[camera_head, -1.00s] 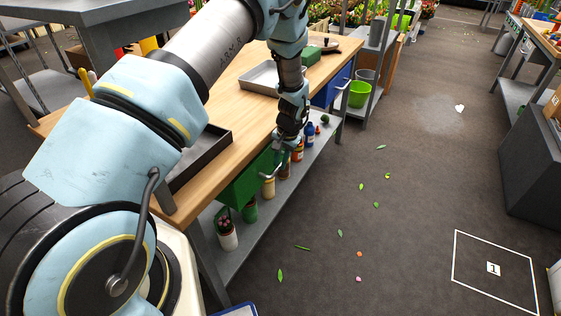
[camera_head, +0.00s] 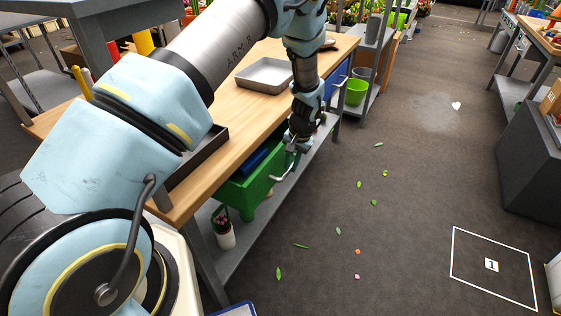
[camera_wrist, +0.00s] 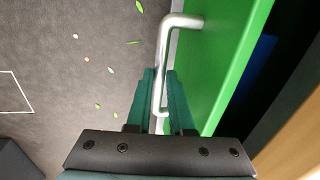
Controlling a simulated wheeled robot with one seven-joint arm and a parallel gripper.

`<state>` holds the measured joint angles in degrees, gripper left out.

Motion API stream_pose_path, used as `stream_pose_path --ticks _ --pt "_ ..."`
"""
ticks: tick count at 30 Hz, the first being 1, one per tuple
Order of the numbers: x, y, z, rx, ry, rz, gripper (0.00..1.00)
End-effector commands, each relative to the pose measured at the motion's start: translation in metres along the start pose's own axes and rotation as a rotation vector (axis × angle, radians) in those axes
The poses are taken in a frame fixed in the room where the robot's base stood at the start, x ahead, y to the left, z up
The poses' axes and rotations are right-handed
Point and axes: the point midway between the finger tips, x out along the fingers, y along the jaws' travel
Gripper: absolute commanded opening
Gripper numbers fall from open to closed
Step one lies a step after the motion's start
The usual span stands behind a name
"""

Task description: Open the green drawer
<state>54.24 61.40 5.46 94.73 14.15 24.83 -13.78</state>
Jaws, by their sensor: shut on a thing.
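The green drawer (camera_head: 247,187) is under the wooden workbench and stands partly pulled out, with a blue thing (camera_head: 252,160) visible inside. Its silver bar handle (camera_head: 283,177) sticks out from the front. In the wrist view the handle (camera_wrist: 165,62) runs between the two dark green fingers of my gripper (camera_wrist: 160,100), and the green drawer front (camera_wrist: 222,58) lies to the right. My gripper is shut on the handle. In the head view my gripper (camera_head: 293,150) is at the drawer front, its fingertips partly hidden.
The wooden workbench (camera_head: 228,130) carries a metal tray (camera_head: 266,76). A potted plant (camera_head: 224,232) stands on the lower shelf (camera_head: 262,225) below the drawer. The floor (camera_head: 410,170) to the right is mostly clear, with scattered leaves and petals.

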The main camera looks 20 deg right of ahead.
Motion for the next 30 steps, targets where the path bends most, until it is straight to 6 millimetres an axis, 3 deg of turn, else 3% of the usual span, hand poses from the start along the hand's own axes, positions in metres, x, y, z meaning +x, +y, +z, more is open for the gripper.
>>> stream_pose_path --ticks 1,6,15,22,30 --pt "-0.001 0.017 -0.001 0.008 0.003 0.002 0.0" --pt "-0.009 0.06 0.0 0.007 0.004 0.002 0.0" --pt "-0.022 0.124 0.001 0.005 0.003 0.001 0.0" --pt "-0.028 0.152 0.001 0.003 0.002 0.001 0.0" --pt "-0.031 0.162 0.001 0.0 0.001 0.0 0.0"
